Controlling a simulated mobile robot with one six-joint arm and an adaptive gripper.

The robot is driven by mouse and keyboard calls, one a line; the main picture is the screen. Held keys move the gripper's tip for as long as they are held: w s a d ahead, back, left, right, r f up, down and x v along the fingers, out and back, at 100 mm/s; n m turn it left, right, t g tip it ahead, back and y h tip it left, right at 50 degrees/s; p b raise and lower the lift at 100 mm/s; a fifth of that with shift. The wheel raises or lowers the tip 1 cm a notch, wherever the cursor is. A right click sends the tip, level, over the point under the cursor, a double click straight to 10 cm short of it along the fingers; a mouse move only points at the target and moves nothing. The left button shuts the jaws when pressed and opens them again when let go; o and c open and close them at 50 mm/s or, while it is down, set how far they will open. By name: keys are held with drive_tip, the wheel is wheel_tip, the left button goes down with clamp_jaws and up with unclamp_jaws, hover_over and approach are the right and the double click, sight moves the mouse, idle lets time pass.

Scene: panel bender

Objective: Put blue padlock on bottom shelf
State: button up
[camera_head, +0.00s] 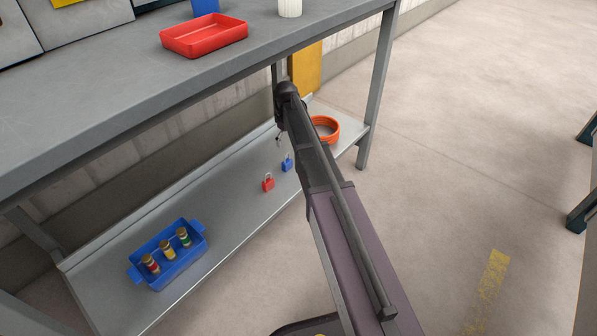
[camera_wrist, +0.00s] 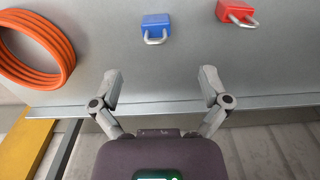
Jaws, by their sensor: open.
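The blue padlock (camera_head: 287,164) lies on the bottom shelf (camera_head: 225,212) of the workbench, beside a red padlock (camera_head: 268,182). In the wrist view the blue padlock (camera_wrist: 156,27) lies flat on the grey shelf with its shackle towards my gripper. My gripper (camera_wrist: 160,82) is open and empty, its two fingers spread wide. The blue padlock is beyond the fingertips, roughly centred between them and apart from both. In the head view my arm reaches under the tabletop, and its end partly hides the back of the shelf.
An orange coil (camera_head: 325,128) lies at the shelf's right end. A blue bin (camera_head: 160,280) with several striped cylinders stands at the left end. The tabletop (camera_head: 120,95) overhangs the shelf and carries a red tray (camera_head: 205,50). Shelf space between bin and padlocks is clear.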

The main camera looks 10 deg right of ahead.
drive_tip(key=s+m, duration=0.6)
drive_tip(key=s, duration=2.2)
drive_tip(key=shift+m, duration=0.4)
drive_tip(key=shift+a, duration=0.1)
wheel_tip(320, 180, up, 45)
drive_tip(key=p, duration=4.5)
drive_tip(key=shift+r, duration=0.2)
